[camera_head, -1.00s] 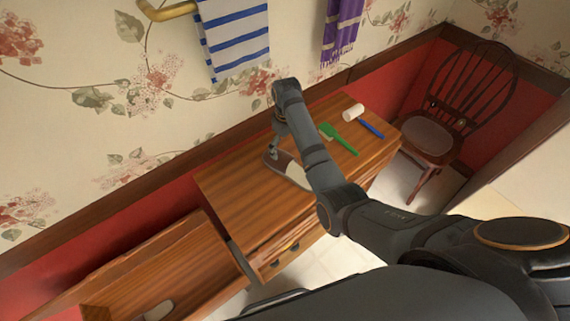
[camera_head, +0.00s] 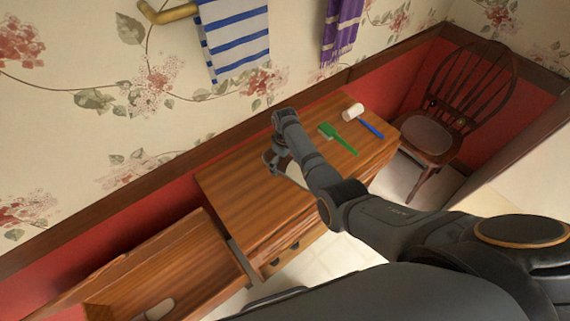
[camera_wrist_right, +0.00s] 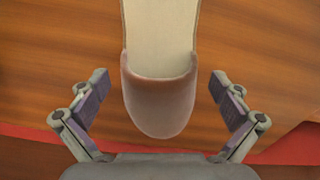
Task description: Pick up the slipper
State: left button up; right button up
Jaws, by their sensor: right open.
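The slipper (camera_wrist_right: 158,95) lies on the wooden dresser top (camera_head: 235,200), with a brownish-pink toe cap and a cream insole. In the right wrist view its toe points down toward my palm, between the two fingers. My right gripper (camera_wrist_right: 158,88) is open, with one finger on each side of the toe and a visible gap on both sides. In the head view my right gripper (camera_head: 275,160) is over the slipper, and my forearm hides much of the slipper (camera_head: 293,172). My left gripper does not show.
A green brush (camera_head: 338,138), a blue-handled tool (camera_head: 370,127) and a white cylinder (camera_head: 353,111) lie on the dresser's right part. The wallpapered wall runs close behind. An open wooden drawer or box (camera_head: 165,265) is at lower left; a chair (camera_head: 430,137) stands at right.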

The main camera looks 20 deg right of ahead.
jog(key=c, duration=1.1)
jog(key=shift+c, duration=0.6)
jog(key=shift+r, duration=0.1)
